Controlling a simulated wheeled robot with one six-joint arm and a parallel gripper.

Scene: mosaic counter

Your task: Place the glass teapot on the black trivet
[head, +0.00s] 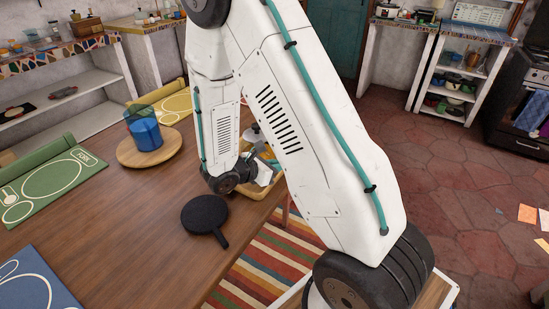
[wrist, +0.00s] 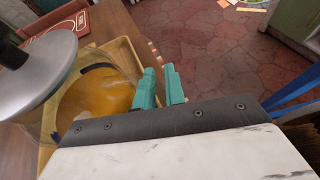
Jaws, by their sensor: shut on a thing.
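The glass teapot (wrist: 95,108) shows large in the wrist view, with amber liquid inside and a grey metal lid (wrist: 35,85). My gripper (wrist: 160,88) has its teal fingers close together at the teapot's side; the part between them is hidden. In the head view my arm covers most of the teapot, and my gripper (head: 268,162) is over the yellow tray (head: 272,188). I cannot tell whether the teapot touches the tray. The black trivet (head: 204,214), round with a short handle, lies empty on the wooden table, left of and nearer than my gripper.
Green (head: 62,180), yellow (head: 172,108) and blue (head: 28,280) placemats lie on the table (head: 130,230). The wood around the trivet is clear. The table's edge runs just right of it.

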